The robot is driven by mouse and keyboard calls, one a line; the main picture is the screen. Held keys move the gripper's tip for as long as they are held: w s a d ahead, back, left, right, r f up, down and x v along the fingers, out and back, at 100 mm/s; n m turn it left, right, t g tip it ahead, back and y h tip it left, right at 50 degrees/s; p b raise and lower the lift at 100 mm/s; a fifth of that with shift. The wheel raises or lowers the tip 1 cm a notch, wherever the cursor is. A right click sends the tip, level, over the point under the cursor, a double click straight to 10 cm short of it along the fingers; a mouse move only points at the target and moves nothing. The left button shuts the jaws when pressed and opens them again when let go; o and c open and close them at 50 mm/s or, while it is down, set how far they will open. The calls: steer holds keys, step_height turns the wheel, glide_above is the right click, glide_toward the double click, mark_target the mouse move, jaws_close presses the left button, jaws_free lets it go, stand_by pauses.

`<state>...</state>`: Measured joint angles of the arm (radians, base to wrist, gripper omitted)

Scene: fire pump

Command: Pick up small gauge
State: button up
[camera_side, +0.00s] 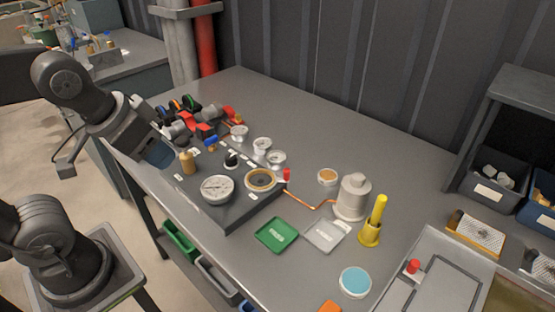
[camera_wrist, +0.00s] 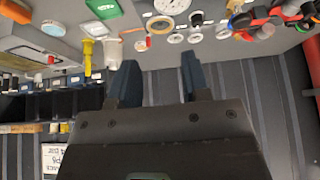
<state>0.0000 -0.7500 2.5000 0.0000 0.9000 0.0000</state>
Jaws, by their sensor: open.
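Several small, pale round parts stand behind the dark pump panel (camera_side: 230,215). Three that look like small gauges show in the side view: a left one (camera_side: 239,132), a middle one (camera_side: 262,145) and a right one (camera_side: 276,158). I cannot tell which is the task's small gauge. In the wrist view similar discs (camera_wrist: 175,38) lie beyond the fingertips. A larger white gauge (camera_side: 217,188) sits on the panel beside a brass-rimmed ring (camera_side: 261,181). My gripper (camera_wrist: 160,62) is open and empty, apart from the parts. In the side view it hangs at the panel's left, its fingertips unclear.
Red and black valve parts (camera_side: 205,128) crowd the panel's back left. A grey cylinder (camera_side: 352,197), yellow part (camera_side: 374,222), green tray (camera_side: 277,235) and white tray (camera_side: 324,235) stand to the right. The table's back right is clear, before a corrugated wall (camera_side: 340,70).

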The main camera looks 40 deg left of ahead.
steer(key=o, duration=0.3)
steer(key=m+g, duration=0.6)
steer(key=m, duration=0.8)
glide_above(276, 157)
step_height(276, 157, down, 8)
step_height(276, 157, down, 8)
steer(key=shift+w+d+f, duration=0.1)
steer(key=shift+w+d, duration=0.05)
steer(key=shift+f, duration=2.6)
